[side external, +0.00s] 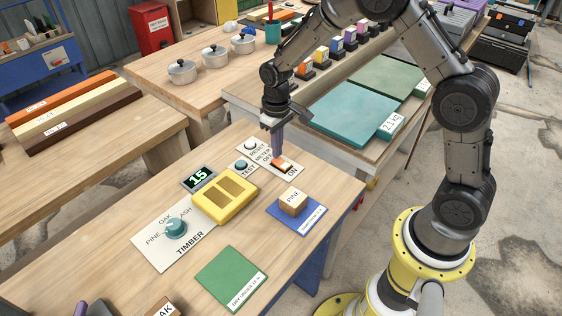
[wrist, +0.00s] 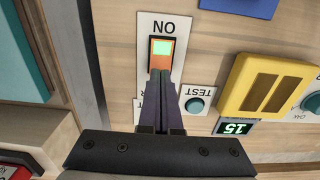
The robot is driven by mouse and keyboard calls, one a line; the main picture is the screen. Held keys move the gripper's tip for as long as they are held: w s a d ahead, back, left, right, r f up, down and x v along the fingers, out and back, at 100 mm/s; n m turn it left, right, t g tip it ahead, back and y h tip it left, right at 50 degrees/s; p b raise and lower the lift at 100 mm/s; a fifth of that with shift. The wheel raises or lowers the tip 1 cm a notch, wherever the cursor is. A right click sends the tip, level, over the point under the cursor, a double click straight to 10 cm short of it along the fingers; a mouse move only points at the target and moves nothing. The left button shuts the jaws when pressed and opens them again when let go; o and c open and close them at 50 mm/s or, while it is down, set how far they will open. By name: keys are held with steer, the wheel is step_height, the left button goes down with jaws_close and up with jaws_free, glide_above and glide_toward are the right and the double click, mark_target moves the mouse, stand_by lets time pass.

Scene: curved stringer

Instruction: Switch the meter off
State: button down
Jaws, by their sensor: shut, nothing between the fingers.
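The meter switch (side external: 284,165) is an orange rocker on a white plate marked METER, OFF and ON. In the wrist view the rocker (wrist: 161,50) shows a lit green patch at its ON end. My gripper (side external: 278,155) is shut and empty, pointing down at the rocker. In the wrist view my fingertips (wrist: 161,73) overlap the rocker's end away from ON; I cannot tell whether they touch it. They hide the OFF lettering there. The yellow meter (side external: 225,200) sits nearby, and the display (side external: 199,177) is lit with 15.
A TEST button (side external: 241,165) and a RESET button (side external: 251,146) are close beside the switch. A PINE block (side external: 293,203) sits on a blue mat. The TIMBER dial (side external: 176,228) and a green mat (side external: 231,279) lie nearer the front. Bare wood separates them.

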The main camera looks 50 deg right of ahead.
steer(key=shift+f, duration=0.8)
stand_by(0.4)
steer(key=shift+r, duration=3.55)
